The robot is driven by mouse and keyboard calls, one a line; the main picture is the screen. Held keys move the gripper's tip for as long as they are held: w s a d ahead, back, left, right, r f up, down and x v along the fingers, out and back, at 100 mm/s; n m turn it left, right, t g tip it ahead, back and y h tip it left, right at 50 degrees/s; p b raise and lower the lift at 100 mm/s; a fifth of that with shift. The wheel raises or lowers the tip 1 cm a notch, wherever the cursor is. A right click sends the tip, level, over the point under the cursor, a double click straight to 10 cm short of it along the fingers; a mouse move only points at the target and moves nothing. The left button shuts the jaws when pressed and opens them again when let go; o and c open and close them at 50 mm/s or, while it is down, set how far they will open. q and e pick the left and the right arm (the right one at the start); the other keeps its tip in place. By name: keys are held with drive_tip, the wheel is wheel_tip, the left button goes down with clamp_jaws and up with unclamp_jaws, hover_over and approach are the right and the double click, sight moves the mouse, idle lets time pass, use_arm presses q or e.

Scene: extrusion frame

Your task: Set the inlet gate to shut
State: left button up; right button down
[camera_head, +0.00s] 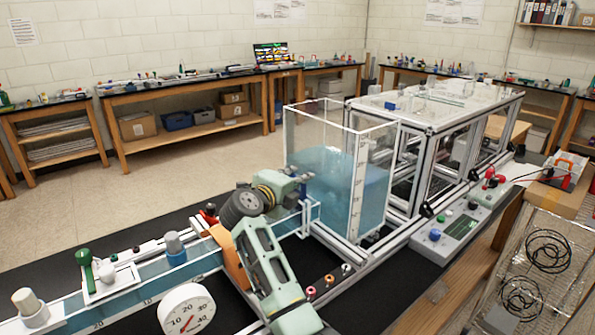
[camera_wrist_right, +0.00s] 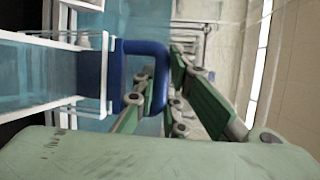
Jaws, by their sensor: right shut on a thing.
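The inlet gate has a blue loop handle, which shows in the right wrist view (camera_wrist_right: 143,47) and as a small blue piece in the head view (camera_head: 303,192). It sits where the water channel (camera_head: 200,258) meets the clear tank (camera_head: 340,165). My right gripper (camera_head: 304,178) is at this handle. In the right wrist view its green fingers (camera_wrist_right: 157,88) are shut on the handle's bar, one finger passing through the loop. The dark blue gate plate (camera_wrist_right: 92,75) stands in a white frame at the channel's end. Its lower edge is hard to see. My left gripper is not in view.
A round dial gauge (camera_head: 187,312) stands in front of the channel. A control panel (camera_head: 460,228) is at the right.

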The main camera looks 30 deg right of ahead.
drive_tip(key=shift+a+f, duration=0.1)
drive_tip(key=shift+f, duration=0.7)
drive_tip(key=c, duration=2.1)
unclamp_jaws()
drive_tip(key=shift+s, duration=0.1)
drive_tip(key=shift+r, duration=0.1)
drive_tip(key=v, duration=0.7)
drive_tip(key=shift+s+a, duration=0.1)
drive_tip(key=shift+a, duration=0.2)
drive_tip(key=shift+d, duration=0.1)
drive_tip(key=shift+r, duration=0.2)
